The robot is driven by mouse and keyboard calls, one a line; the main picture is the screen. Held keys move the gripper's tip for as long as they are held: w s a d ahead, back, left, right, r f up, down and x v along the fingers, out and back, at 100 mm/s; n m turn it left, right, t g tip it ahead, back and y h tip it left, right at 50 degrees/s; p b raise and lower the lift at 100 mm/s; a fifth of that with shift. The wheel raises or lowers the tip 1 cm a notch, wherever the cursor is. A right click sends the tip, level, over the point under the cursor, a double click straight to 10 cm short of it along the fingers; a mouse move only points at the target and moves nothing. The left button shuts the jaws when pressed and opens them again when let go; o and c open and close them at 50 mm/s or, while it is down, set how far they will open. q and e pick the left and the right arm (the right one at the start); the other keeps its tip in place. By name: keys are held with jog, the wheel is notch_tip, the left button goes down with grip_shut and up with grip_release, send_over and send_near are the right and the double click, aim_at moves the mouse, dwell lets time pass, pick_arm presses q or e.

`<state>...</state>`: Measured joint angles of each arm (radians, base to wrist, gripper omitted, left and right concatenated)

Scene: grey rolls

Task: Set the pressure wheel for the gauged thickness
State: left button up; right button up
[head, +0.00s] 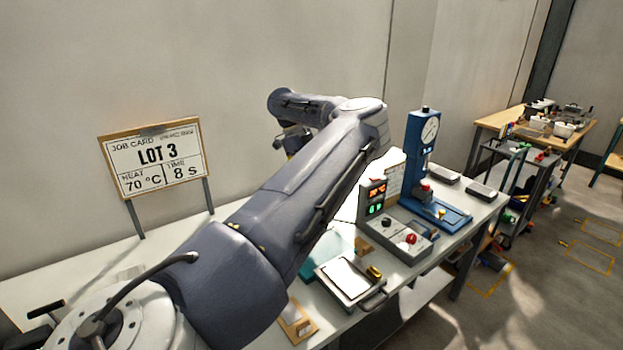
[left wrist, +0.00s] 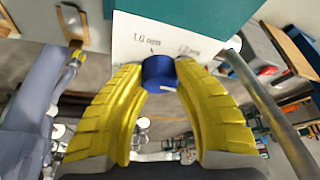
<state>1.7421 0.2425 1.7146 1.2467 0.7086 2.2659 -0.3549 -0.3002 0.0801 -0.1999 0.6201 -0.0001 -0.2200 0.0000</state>
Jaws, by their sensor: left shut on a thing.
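In the left wrist view, the yellow fingers of my left gripper (left wrist: 160,88) are closed around a blue cylinder (left wrist: 157,72) with a small white mark, which looks like the pressure wheel. It sits in front of a white panel (left wrist: 140,28) with small printed thickness labels; the left one seems to read 1.0 mm, the right one is unclear. In the head view my left gripper (head: 291,142) is small and partly hidden behind my arm, and the wheel is hidden. A blue stand (head: 420,150) with a round dial gauge (head: 430,131) stands right of my arm; its reading is too small to tell. My right gripper is not in view.
A job card (head: 155,160) reads LOT 3, 70 °C, 8 s. A tray with a white sheet (head: 347,278) lies in front. My arm crosses above the table.

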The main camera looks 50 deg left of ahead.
pick_arm(q)
jog(key=shift+f+m+g, duration=0.1)
jog(key=shift+m+g, duration=0.3)
jog(key=shift+m, duration=0.5)
jog(key=o, duration=1.3)
jog(key=v, duration=1.2)
jog(key=shift+a, duration=0.1)
jog(key=shift+a, duration=0.1)
